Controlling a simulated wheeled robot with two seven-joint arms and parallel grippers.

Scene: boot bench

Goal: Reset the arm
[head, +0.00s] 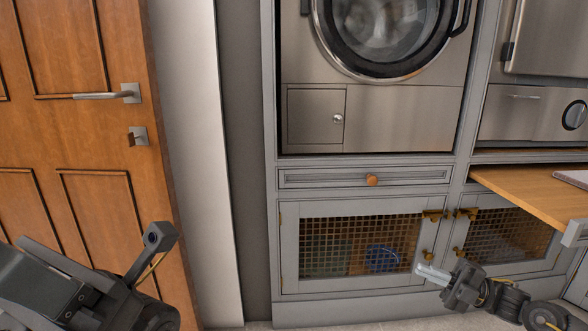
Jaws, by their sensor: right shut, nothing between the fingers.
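My right gripper (432,273) is at the lower right, in front of the grey cabinet's mesh doors. Its pale fingers are together, with nothing between them, and point left. It appears close to the doors' latches, but I cannot tell whether it touches them. My left arm (60,290) comes in at the lower left, in front of the wooden door; its fingers do not show.
A wooden door (95,180) with a lever handle (108,95) stands at the left. A front-loading machine (400,105) sits above a drawer (340,177) and the mesh cabinet door (310,250). A wooden board (525,193) juts out at the right. A blue item (382,258) shows behind the mesh.

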